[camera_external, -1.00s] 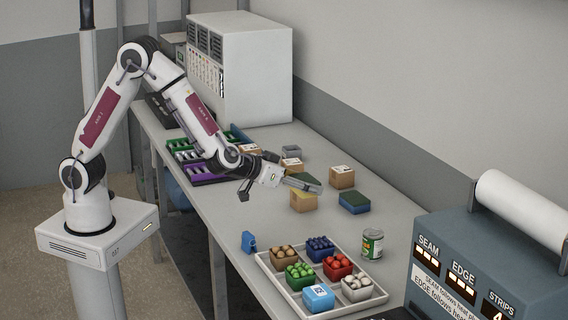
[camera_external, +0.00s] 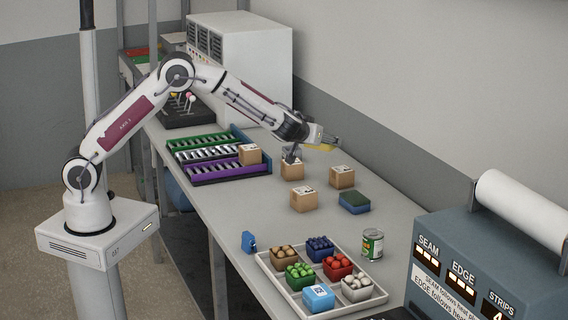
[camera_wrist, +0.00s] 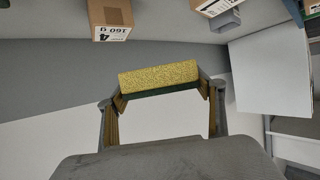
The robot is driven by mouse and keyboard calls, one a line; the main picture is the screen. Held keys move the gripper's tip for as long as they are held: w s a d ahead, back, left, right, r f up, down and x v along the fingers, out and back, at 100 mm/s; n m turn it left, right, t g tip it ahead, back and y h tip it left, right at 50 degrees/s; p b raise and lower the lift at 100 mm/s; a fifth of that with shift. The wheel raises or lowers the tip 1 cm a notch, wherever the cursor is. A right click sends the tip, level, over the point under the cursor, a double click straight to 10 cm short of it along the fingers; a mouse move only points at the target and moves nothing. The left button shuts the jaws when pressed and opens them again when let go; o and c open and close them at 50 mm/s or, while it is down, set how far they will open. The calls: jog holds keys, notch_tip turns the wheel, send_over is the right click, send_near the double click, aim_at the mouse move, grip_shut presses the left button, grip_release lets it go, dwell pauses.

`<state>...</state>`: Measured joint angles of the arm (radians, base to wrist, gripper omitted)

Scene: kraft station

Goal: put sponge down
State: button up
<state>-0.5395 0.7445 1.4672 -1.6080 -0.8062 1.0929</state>
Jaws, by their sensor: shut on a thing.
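The yellow sponge with a green underside (camera_wrist: 158,77) is between the two fingertips of my gripper (camera_wrist: 162,88) in the wrist view. My gripper (camera_external: 326,139) is shut on it, and the sponge shows as a yellow strip (camera_external: 325,147) in the external view. My gripper is over the far side of the bench, near the back wall. Whether the sponge touches the bench I cannot tell.
A tray of small bins (camera_external: 276,277) and a can (camera_external: 372,244) are nearer. Coloured racks (camera_external: 220,170) lie left. Bare bench lies between.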

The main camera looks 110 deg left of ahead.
jog(key=s+a+n+g, duration=0.1)
jog(key=s+a, duration=0.2)
jog(key=a, duration=0.1)
jog(key=s+a+n+g, duration=0.1)
jog(key=s+a, duration=0.2)
jog(key=a, duration=0.2)
jog(key=s+a+n+g, duration=0.1)
jog(key=s+a, duration=0.3)
jog(key=a, duration=0.1)
jog(key=shift+f+g, duration=0.3)
jog(key=shift+g, duration=0.1)
jog(key=n+g+h, duration=0.1)
jog(key=n+g, duration=0.2)
jog(key=n, duration=0.1)
send_over(278, 148)
jog(key=f, duration=0.2)
jog(key=shift+s+a, duration=0.2)
jog(key=shift+f, duration=3.05)
jog(key=shift+f, duration=1.9)
jog(key=shift+f, duration=0.15)
jog(key=o, duration=0.7)
